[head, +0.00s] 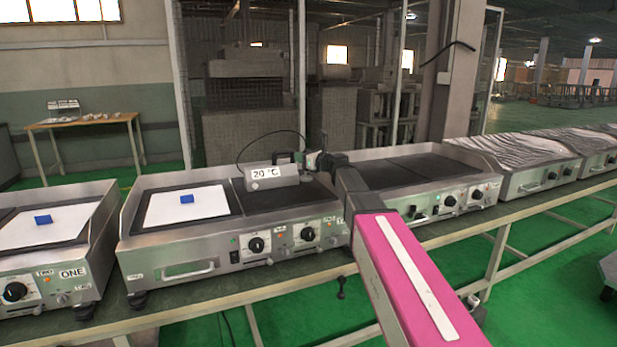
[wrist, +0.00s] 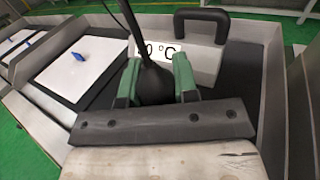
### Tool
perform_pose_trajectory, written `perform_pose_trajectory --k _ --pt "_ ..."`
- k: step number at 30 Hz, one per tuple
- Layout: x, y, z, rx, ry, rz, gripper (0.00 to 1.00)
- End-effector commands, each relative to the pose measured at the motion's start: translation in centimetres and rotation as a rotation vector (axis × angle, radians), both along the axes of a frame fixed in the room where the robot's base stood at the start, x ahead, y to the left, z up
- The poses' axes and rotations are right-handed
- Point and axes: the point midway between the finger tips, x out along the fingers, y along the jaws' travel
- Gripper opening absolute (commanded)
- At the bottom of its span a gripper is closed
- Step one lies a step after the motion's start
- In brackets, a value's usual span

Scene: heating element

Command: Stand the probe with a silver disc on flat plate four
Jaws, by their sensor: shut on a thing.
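My gripper (head: 312,160) is over the dark bare right-hand plate (head: 262,208) of the middle cooktop in the head view. In the wrist view its green fingers (wrist: 155,82) are shut on the black handle of the probe (wrist: 152,70), with a black cable rising from it. The probe's lower end and any silver disc are hidden. A grey meter (head: 278,178) reading 20 °C stands close behind the probe; it also shows in the wrist view (wrist: 202,62). I cannot read clearly which plate is numbered four.
White sheets with small blue blocks lie on the middle cooktop's left plate (head: 160,206) and the left cooktop (head: 28,228). Another cooktop with dark plates (head: 425,168) stands to the right, partly behind my arm. Covered cooktops (head: 530,152) follow further right. Raised metal rims edge the plates.

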Motion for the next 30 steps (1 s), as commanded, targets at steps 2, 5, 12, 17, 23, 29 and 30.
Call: perform_pose_trajectory --k 2,5,12,17,23,29,30 --pt "2.0 -0.5 -1.0 0.001 0.002 0.0 0.0" --pt "3.8 -1.2 -2.2 0.001 0.002 0.0 0.0" --pt "6.6 -2.3 -4.1 0.001 0.001 0.001 0.0" --pt "6.8 -2.5 -4.6 0.001 0.0 0.002 0.0" --pt "6.8 -2.5 -7.0 0.0 0.001 0.001 0.0" --pt "6.8 -2.5 -8.4 0.0 -0.001 0.001 0.0" --pt "6.8 -2.5 -8.4 0.0 -0.001 0.001 0.0"
